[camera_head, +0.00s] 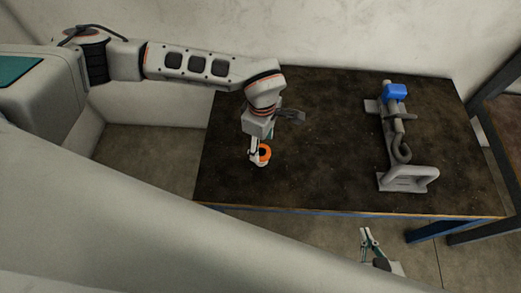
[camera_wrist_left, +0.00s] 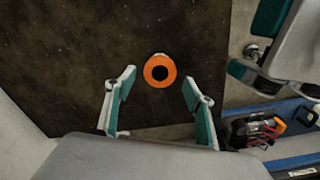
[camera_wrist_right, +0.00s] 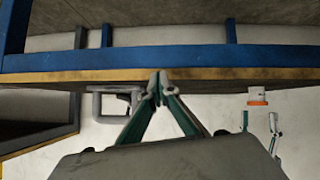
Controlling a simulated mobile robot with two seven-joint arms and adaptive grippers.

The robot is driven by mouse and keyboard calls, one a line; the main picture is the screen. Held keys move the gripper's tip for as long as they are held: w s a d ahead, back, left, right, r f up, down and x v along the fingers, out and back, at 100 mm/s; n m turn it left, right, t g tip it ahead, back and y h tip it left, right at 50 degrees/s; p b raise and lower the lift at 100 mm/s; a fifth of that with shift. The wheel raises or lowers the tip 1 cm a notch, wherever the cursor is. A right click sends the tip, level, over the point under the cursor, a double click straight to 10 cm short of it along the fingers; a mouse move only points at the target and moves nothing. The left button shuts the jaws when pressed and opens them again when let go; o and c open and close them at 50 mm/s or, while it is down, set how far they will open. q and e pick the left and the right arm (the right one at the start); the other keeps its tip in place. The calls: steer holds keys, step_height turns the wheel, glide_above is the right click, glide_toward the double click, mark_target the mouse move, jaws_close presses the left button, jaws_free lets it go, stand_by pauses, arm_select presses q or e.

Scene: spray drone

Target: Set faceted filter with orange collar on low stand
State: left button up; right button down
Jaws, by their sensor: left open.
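The filter (camera_head: 265,153) stands on the dark table top, its orange collar facing up around a dark round opening. It also shows in the left wrist view (camera_wrist_left: 159,62) and, upside down with its pale body toward the table, in the right wrist view (camera_wrist_right: 257,98). My left gripper (camera_head: 258,158) is open just above the filter, one finger to each side, apart from it. My right gripper (camera_wrist_right: 159,83) is shut and empty, in front of the table's near edge. A grey fixture (camera_head: 408,181) with a low base stands at the table's right; I cannot tell if it is the low stand.
The table's middle is clear. A dark frame (camera_head: 497,85) stands beyond the right edge. The table's front edge (camera_head: 330,211) lies between my grippers.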

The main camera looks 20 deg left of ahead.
mark_target(262, 152)
arm_select(q)
step_height(262, 152, up, 7)
steer(key=p, duration=0.1)
arm_select(e)
steer(key=shift+s+d+r, duration=0.1)
steer(key=shift+s, duration=0.2)
arm_select(q)
steer(key=shift+s, duration=0.1)
